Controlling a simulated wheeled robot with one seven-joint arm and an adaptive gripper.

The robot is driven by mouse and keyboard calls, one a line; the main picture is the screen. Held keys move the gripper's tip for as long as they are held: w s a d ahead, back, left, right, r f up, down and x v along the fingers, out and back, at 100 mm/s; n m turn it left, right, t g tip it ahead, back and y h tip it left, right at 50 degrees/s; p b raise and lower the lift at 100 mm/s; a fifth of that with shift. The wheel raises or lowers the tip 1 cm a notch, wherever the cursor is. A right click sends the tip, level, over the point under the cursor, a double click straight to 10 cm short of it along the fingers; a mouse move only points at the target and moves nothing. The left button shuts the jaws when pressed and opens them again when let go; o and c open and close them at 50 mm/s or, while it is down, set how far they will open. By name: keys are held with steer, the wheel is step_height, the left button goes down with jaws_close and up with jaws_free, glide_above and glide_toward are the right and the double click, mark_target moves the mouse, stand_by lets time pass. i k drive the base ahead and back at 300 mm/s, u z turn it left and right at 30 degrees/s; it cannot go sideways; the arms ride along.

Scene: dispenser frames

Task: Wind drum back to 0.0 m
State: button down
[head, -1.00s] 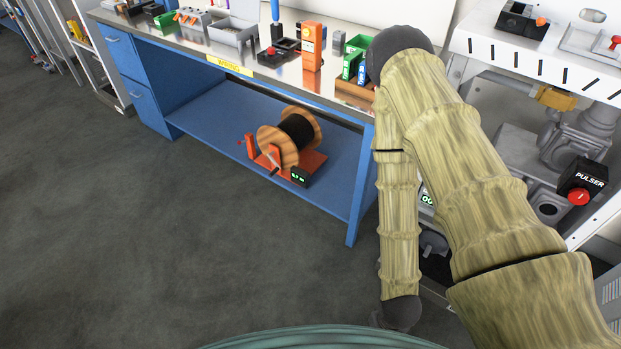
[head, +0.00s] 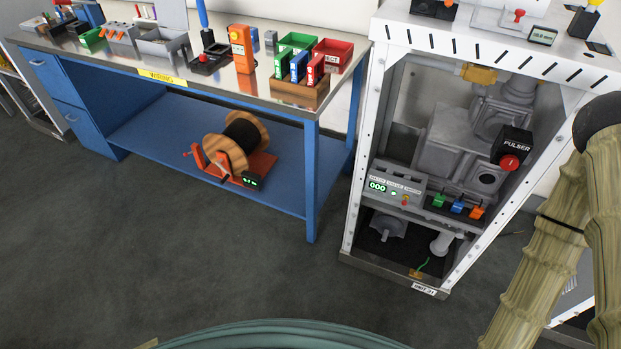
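The drum (head: 236,140) is a wooden reel wound with black cable, on an orange-red stand on the blue lower shelf of the bench. A crank handle (head: 221,166) shows at its near side, with another red part at its left. A small black display (head: 251,182) with green digits sits at the stand's right front; the digits are too small to read. My arm, in a tan sleeve, comes in at the right edge. My gripper is outside the picture, and nothing of mine is near the drum.
The blue bench (head: 312,180) has a metal top with bins and tools. Right of it stands a white frame cabinet (head: 365,150) with grey machinery, a display reading 000 and a red PULSER button (head: 510,162). The dark floor in front of the bench is clear.

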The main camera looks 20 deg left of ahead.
mark_target(243, 134)
steer(key=z, duration=0.55)
steer(key=k, duration=0.8)
steer(key=u, duration=1.6)
steer(key=k, duration=0.55)
steer(key=u, duration=0.9)
steer(key=i, duration=0.75)
steer(key=u, duration=0.55)
steer(key=i, duration=0.75)
steer(key=z, duration=0.8)
steer(key=i, duration=0.55)
steer(key=z, duration=0.55)
